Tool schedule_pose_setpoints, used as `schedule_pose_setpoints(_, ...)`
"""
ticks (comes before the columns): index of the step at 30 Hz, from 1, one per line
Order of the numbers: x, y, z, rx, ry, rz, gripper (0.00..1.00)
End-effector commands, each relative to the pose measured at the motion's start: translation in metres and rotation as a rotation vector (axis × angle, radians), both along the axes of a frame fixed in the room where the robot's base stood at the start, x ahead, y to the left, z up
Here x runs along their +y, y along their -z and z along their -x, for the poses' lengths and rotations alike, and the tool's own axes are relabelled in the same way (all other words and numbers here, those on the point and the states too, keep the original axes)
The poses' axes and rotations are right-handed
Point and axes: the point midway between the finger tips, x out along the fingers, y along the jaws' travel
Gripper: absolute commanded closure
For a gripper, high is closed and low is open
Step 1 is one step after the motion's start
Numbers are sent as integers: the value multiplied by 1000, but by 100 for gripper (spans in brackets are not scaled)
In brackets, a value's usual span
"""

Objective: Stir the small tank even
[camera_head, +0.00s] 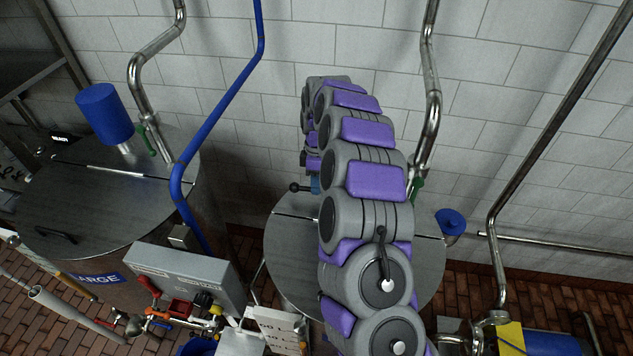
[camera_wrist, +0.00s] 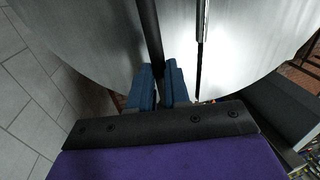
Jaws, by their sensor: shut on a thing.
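The small tank (camera_head: 290,262) stands in the middle of the head view with a round grey metal lid, mostly behind my arm. Its lid (camera_wrist: 250,45) fills much of the wrist view and shines brightly. My gripper (camera_wrist: 160,72) has blue fingers on either side of a dark rod (camera_wrist: 150,35) and is shut on it. In the head view a small part of my gripper (camera_head: 315,184) shows left of my arm, above the lid. A black ball knob (camera_head: 294,187) sticks out to its left. Where the rod ends and the tank's contents are hidden.
A large tank (camera_head: 110,200) marked LARGE stands at the left with a blue cylinder (camera_head: 104,112) on top. A grey control box (camera_head: 185,272) is in front. Pipes run up the tiled wall. A blue funnel-like cup (camera_head: 451,221) is right of the small tank.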

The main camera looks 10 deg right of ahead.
Motion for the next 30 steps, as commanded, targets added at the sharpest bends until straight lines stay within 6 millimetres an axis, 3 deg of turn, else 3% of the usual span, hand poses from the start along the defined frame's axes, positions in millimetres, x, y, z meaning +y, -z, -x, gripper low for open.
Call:
schedule_pose_setpoints(16, 8, 0, 57, 0, -457, 1, 100)
schedule_pose_setpoints(30, -8, -2, 110, 2, -905, -2, 100)
